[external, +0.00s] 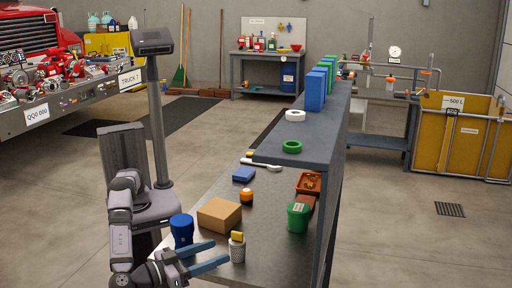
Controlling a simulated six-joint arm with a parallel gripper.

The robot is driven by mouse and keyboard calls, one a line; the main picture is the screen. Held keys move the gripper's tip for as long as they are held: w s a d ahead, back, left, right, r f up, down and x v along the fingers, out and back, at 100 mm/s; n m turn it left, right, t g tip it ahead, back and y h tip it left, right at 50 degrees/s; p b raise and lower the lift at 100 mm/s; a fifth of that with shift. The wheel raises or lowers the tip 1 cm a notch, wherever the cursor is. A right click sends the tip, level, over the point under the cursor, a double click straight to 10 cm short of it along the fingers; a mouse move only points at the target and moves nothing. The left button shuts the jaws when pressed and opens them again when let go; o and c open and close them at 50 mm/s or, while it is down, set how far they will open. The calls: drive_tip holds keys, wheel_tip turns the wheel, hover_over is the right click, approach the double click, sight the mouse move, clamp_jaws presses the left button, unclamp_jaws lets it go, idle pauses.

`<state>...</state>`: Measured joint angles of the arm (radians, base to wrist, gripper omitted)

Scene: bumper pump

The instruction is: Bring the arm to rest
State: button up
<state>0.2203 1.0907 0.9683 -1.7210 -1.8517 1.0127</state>
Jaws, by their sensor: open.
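My gripper (212,256) is low in the external view, at the near left end of the grey bench (265,262). Its two blue fingers are spread apart and point right. Nothing shows between them. A light grey can (237,252) with a yellow block (237,236) on top stands just past the fingertips; I cannot tell whether they touch it. My arm is bent low at the left of the bench.
A blue container (182,231), a cardboard box (219,214), an orange-and-black jar (247,197), a blue block (243,174) and a green bucket (298,217) stand on the bench. A raised shelf (318,135) runs along its right side. A monitor (152,41) on a post stands behind my arm.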

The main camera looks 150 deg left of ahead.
drive_tip(key=w+d+r+m+t+h+p, duration=0.15)
drive_tip(key=w+r+m+t+h, duration=0.5)
drive_tip(key=w+t, duration=0.65)
drive_tip(key=d+r+m+t+h, duration=0.2)
drive_tip(key=d+m+t+h, duration=0.1)
drive_tip(key=d+m+h, duration=0.4)
drive_tip(key=s+d+f+m+g+h+p, duration=0.1)
drive_tip(key=s+d+f+m+g+h, duration=0.15)
drive_tip(key=s+d, duration=0.35)
drive_tip(key=s+d+f+m+g+h, duration=0.1)
drive_tip(key=s+d+f+g+h, duration=0.15)
drive_tip(key=s+d+h, duration=0.35)
drive_tip(key=s+d+f+m+g, duration=0.15)
drive_tip(key=s+f, duration=0.25)
drive_tip(key=s, duration=0.7)
drive_tip(key=s+a+f+g+y+b, duration=0.1)
drive_tip(key=s+a+f+g, duration=0.2)
drive_tip(key=s+f, duration=0.3)
drive_tip(key=s+a+f+m+g+y+b, duration=0.1)
drive_tip(key=s+a+f+g+y, duration=0.2)
drive_tip(key=s, duration=0.5)
drive_tip(key=s+a+f+g+b, duration=0.1)
drive_tip(key=s+a+f+g, duration=0.1)
drive_tip(key=s+a+f, duration=0.4)
wheel_tip(320, 180, up, 18)
drive_tip(key=d+p, duration=0.2)
drive_tip(key=p, duration=1.5)
drive_tip(key=shift+s+d+f+p, duration=0.25)
drive_tip(key=shift+s+d+p, duration=0.05)
drive_tip(key=shift+d+p, duration=0.1)
